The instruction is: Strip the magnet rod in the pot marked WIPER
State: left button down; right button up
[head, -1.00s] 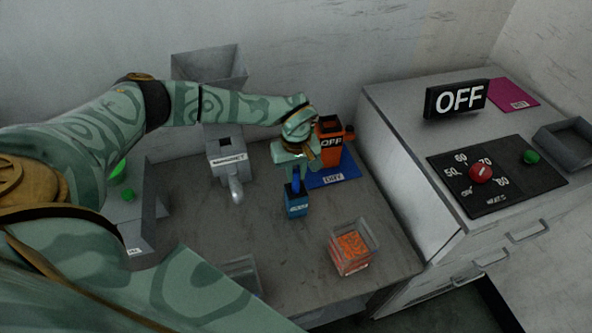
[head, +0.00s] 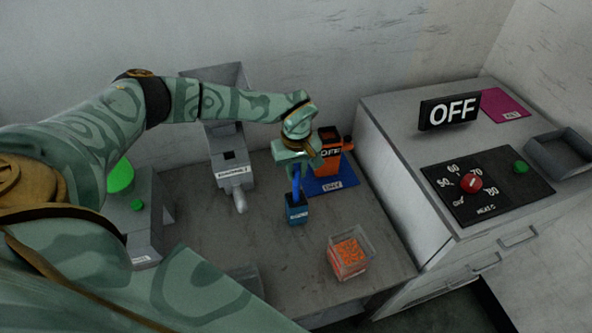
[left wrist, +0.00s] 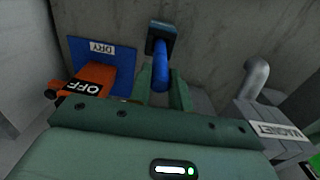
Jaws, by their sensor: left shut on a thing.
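The blue magnet rod (head: 297,184) is held upright in my left gripper (head: 298,168), which is shut on its upper part. The rod also shows in the left wrist view (left wrist: 161,75). Its lower end meets the top of a small dark blue pot (head: 297,213) with a pale label too small to read; the pot shows in the left wrist view (left wrist: 162,38) too. I cannot tell how deep the tip sits in it. My right gripper is out of view.
An orange device marked OFF (head: 330,152) stands by a blue DRY mat (head: 335,187). A grey MAGNET machine (head: 232,172) with a spout is left. A clear box of orange granules (head: 348,258) stands in front. A hotplate (head: 487,187) lies on the right cabinet.

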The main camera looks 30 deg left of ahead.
pick_arm(q)
jog(key=shift+r+p, duration=2.3)
jog(key=shift+r, duration=0.55)
